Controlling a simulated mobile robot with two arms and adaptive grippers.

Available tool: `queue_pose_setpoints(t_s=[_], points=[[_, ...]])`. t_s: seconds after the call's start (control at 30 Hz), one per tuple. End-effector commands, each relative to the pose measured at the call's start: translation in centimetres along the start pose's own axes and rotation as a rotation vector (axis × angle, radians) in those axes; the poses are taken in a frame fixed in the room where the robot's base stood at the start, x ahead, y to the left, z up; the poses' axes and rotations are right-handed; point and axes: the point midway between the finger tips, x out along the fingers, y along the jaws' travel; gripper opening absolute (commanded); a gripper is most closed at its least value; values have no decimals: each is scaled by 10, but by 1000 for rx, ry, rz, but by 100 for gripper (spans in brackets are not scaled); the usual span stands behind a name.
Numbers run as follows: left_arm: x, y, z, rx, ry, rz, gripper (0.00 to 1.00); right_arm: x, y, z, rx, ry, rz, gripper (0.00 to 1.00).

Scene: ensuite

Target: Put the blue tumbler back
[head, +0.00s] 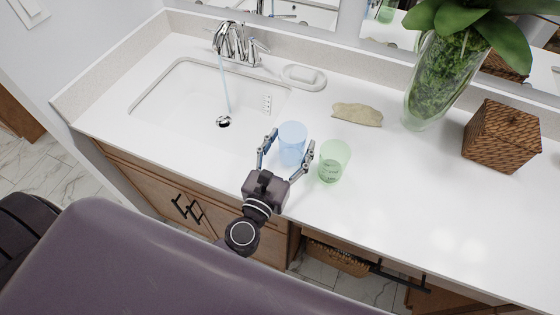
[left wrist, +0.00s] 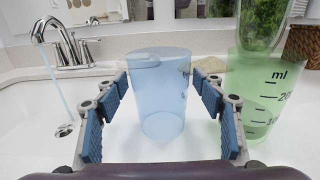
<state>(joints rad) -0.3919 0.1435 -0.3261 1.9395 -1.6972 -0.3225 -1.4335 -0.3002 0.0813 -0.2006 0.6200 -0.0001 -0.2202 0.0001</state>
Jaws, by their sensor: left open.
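The blue tumbler (head: 292,141) stands upright on the white counter, just right of the sink. It also shows in the left wrist view (left wrist: 162,95), centred between my fingers. My left gripper (head: 287,148) is open, with one finger on each side of the blue tumbler. In the left wrist view my left gripper's fingertips (left wrist: 164,93) look close to the tumbler's sides; I cannot tell whether they touch. A green tumbler (head: 333,161) with measuring marks stands just right of the right finger. It shows in the left wrist view (left wrist: 255,95) too. My right gripper is not in view.
The sink (head: 170,95) lies left, with water running from the faucet (head: 236,45). A soap dish (head: 304,77), a tan stone-like piece (head: 357,114), a glass vase with a plant (head: 432,85) and a woven box (head: 501,137) stand behind and right. The counter's front right is clear.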

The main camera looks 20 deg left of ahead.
Motion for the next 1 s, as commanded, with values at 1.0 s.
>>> queue_pose_setpoints(t_s=[1.0], points=[[-110,0,-1,0,1,-1,63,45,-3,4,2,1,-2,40]])
